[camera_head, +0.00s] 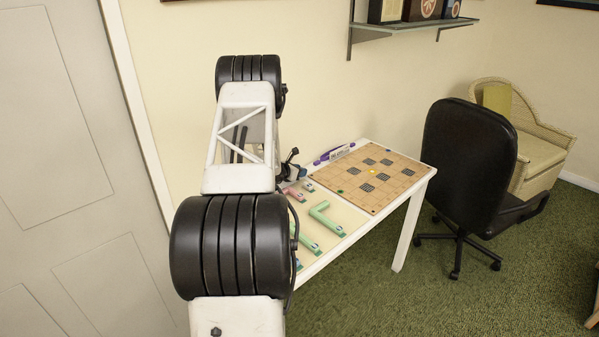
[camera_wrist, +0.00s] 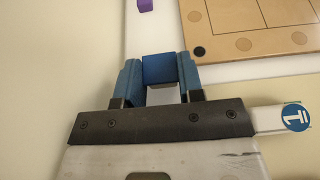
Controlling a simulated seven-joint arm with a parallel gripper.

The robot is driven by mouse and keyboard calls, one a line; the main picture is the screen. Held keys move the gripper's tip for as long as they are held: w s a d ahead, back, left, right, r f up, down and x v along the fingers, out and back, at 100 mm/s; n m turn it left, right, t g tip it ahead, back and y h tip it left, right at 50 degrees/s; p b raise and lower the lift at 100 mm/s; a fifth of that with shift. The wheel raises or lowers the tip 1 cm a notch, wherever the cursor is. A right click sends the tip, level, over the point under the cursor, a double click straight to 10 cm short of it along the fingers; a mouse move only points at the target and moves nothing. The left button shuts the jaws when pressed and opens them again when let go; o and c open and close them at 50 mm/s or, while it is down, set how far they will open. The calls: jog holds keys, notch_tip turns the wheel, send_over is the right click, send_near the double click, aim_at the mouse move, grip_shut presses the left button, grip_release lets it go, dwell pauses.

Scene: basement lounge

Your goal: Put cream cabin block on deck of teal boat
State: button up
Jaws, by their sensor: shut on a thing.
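In the wrist view my gripper (camera_wrist: 158,68) has its two blue fingers closed on the sides of a small blue block (camera_wrist: 159,69). A pale grey-white patch shows just below the block between the fingers; I cannot tell whether it belongs to it. In the head view my gripper (camera_head: 291,172) is small and dark over the far left part of the table, and what it holds cannot be made out there. I cannot identify a cream cabin block or a teal boat in either view. My arm hides part of the table's left side.
The white table (camera_head: 412,206) carries a tan grid board (camera_head: 340,174), green L-shaped pieces (camera_head: 324,217), a pink piece (camera_head: 294,194) and a purple-and-white item (camera_head: 336,153). A white strip with a blue round mark (camera_wrist: 297,117) lies right of my gripper. A black chair (camera_head: 468,150) stands right.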

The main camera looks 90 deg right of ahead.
jog(key=shift+f, duration=0.15)
jog(key=o, duration=0.9)
jog(key=shift+v, duration=6.1)
jog(key=shift+o, duration=0.5)
